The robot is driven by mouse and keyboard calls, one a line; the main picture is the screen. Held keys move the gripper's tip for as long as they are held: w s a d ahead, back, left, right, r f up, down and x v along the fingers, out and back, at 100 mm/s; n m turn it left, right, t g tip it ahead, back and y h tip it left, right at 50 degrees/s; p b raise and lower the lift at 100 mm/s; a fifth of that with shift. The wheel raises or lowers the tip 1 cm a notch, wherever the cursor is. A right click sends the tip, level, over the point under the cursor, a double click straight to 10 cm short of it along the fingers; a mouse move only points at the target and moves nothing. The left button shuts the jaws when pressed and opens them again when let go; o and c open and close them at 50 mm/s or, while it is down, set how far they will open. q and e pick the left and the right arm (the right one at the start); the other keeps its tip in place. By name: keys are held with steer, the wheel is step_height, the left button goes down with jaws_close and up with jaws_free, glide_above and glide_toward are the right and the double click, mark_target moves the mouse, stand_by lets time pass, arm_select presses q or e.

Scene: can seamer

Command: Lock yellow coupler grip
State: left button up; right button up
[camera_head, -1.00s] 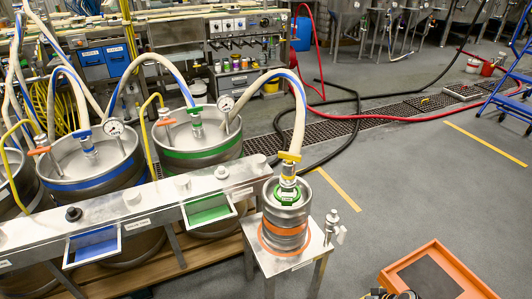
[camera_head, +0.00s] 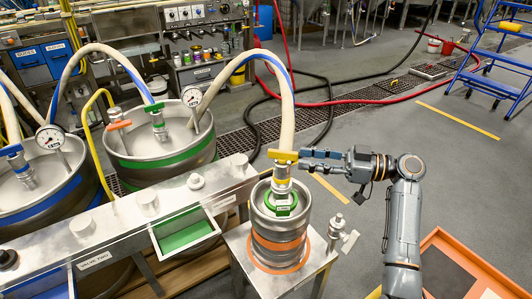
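The yellow coupler grip (camera_head: 284,156) sits crosswise on top of the metal coupler (camera_head: 281,174), with the pale hose with a blue stripe (camera_head: 286,100) rising from it. The coupler stands on the small steel keg (camera_head: 279,223), which has a green collar (camera_head: 281,204) and an orange band. My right gripper (camera_head: 302,159) comes in from the right at the height of the yellow grip. Its two fingers are apart, one above the other in the picture, with their tips at the grip's right end. I cannot tell whether they touch it. My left gripper is out of view.
The keg stands on a small steel table (camera_head: 310,262) with a valve fitting (camera_head: 338,232) at its right corner. A steel rail with a green tray (camera_head: 187,233) runs to the left. Large kegs (camera_head: 165,160) stand behind. An orange-rimmed tray (camera_head: 466,252) lies at lower right.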

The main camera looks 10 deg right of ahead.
mark_target(283, 155)
steer(key=x, duration=1)
steer(key=shift+a+f, duration=0.1)
steer(key=shift+c, duration=0.2)
jaws_close()
